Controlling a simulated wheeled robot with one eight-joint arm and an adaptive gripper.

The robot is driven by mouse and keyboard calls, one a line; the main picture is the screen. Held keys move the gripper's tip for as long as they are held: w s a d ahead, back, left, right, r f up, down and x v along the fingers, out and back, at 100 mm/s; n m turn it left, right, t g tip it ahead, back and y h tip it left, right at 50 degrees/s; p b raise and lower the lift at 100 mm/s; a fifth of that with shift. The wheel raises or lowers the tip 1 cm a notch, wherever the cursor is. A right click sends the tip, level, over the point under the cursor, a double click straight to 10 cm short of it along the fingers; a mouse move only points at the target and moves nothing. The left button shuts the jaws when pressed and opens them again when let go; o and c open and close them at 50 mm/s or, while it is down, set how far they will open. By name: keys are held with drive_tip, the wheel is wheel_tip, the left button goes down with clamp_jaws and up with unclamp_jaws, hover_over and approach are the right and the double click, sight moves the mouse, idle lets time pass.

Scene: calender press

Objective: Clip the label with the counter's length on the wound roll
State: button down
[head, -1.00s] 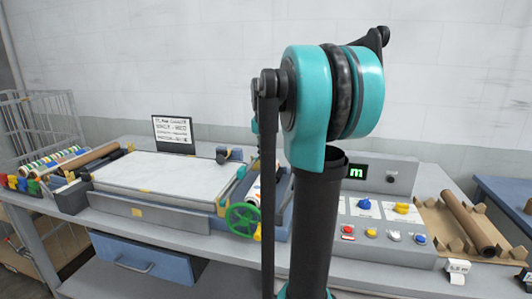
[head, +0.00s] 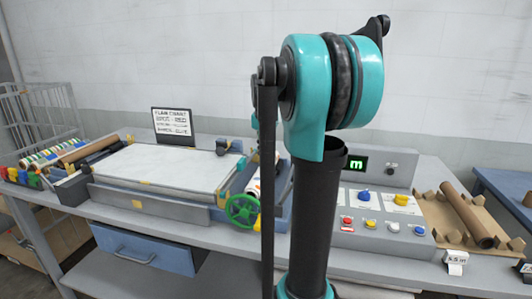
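A brown wound roll (head: 467,214) lies tilted across a cardboard cradle (head: 434,222) at the right end of the bench. The counter (head: 357,163) shows a green "m" on a dark display; its digits are hidden behind my arm. A white label (head: 456,259) stands at the bench's front edge below the cradle; its print looks like "5.5 m" but is small. Another label (head: 526,268) is cut off by the right picture edge. My teal and black arm fills the middle of the view, but my gripper is not visible.
A control panel (head: 380,228) with coloured buttons is right of my arm. The press bed (head: 165,170), a green handwheel (head: 242,210) and a sign (head: 172,122) are to the left. A blue drawer (head: 145,248) hangs below. A blue table (head: 505,190) stands far right.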

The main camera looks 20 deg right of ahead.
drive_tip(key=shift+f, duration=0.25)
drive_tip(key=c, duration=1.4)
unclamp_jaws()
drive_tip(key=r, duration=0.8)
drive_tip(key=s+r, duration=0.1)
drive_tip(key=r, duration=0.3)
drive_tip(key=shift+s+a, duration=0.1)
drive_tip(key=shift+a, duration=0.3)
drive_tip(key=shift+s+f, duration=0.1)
